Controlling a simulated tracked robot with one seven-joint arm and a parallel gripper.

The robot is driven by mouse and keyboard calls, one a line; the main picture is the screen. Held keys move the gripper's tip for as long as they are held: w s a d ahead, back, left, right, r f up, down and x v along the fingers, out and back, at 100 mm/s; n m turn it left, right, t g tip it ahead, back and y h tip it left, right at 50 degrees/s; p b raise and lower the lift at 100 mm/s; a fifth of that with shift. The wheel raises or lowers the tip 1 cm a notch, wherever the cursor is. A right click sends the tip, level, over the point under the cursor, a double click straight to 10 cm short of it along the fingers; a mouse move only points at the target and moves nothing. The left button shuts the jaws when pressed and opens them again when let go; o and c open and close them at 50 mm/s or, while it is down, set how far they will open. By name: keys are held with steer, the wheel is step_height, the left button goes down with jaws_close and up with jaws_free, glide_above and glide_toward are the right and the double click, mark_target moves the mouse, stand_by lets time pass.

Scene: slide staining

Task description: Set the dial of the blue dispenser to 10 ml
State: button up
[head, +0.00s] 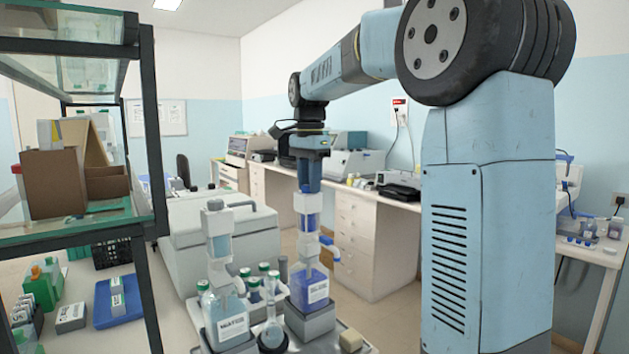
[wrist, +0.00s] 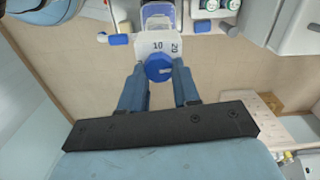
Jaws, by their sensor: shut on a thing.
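The blue dispenser (head: 310,290) is a bottle of blue liquid with a white pump head, standing upright. In the wrist view its white head (wrist: 142,44) carries the printed numbers 10 and 20. The blue dial (wrist: 159,67) sits on the head, below these numbers. My gripper (wrist: 159,72) has its two blue fingers closed on either side of the dial. In the head view my gripper (head: 308,188) points straight down onto the top of the dispenser. The dial is hidden in the head view, and I cannot tell which number it points to.
A second dispenser (head: 228,318) with a pale label stands just left of the blue one. Several green-capped bottles (head: 264,268) and a round flask (head: 272,334) stand around them. A glass shelf (head: 80,235) is at the left. The long bench (head: 365,190) is behind.

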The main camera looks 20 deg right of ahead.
mark_target(307, 185)
steer(key=n, duration=0.4)
steer(key=shift+w+a, duration=0.1)
steer(key=n, duration=0.8)
steer(key=shift+a+n, duration=0.1)
steer(key=shift+n, duration=2.1)
steer(key=o, duration=1.1)
steer(key=shift+c, duration=0.2)
steer(key=shift+r, duration=0.15)
step_height(307, 185, up, 14)
steer(key=shift+f, duration=0.25)
